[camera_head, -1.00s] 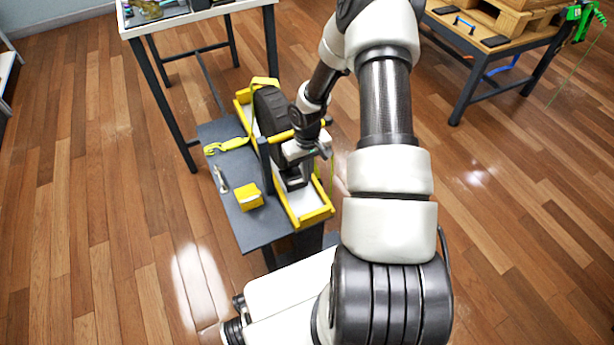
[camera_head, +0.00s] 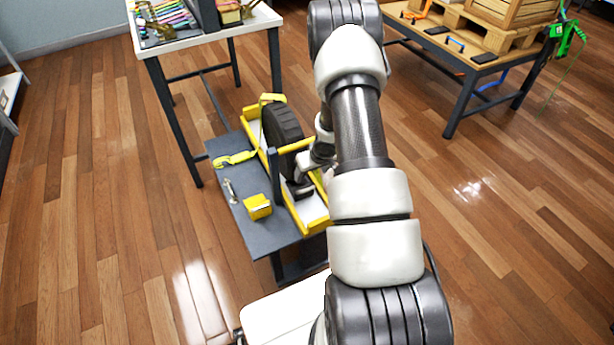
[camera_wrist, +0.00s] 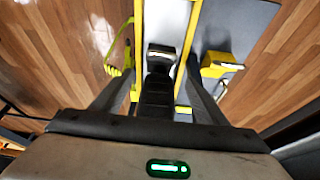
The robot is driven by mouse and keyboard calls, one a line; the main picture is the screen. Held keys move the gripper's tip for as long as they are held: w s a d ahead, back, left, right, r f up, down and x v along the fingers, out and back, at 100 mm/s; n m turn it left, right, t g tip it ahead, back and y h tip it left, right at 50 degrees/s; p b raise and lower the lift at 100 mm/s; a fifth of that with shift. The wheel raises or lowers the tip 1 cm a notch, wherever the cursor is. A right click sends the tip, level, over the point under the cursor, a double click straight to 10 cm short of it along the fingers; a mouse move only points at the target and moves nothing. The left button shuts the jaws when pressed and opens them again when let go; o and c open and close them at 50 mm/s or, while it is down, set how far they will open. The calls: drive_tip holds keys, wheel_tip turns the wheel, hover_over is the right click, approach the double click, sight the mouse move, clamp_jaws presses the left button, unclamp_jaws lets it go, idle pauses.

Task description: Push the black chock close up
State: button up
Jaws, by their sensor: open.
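The black chock (camera_head: 304,188) sits on the white floor of a yellow-edged tray (camera_head: 318,226), in front of the black wheel (camera_head: 282,126). In the wrist view the chock (camera_wrist: 160,58) is beyond the wheel's tread (camera_wrist: 157,98); I cannot tell whether they touch. My gripper (camera_wrist: 155,98) is open, with one dark finger on each side of the tread. In the head view my arm hides most of the gripper.
A yellow block (camera_head: 257,207), a metal tool (camera_head: 230,191) and a yellow strap (camera_head: 235,159) lie on the grey bench (camera_head: 262,236) left of the tray. A yellow bar (camera_head: 297,145) crosses the wheel. Other tables stand behind.

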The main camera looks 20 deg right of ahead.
sight(304, 188)
drive_tip(key=shift+a, duration=0.1)
idle(0.3)
drive_tip(key=b+x, duration=0.4)
drive_tip(key=x, duration=1.3)
drive_tip(key=shift+w+f+b, duration=0.1)
drive_tip(key=shift+w+b, duration=0.05)
drive_tip(key=shift+b, duration=0.15)
drive_tip(key=shift+c, duration=0.2)
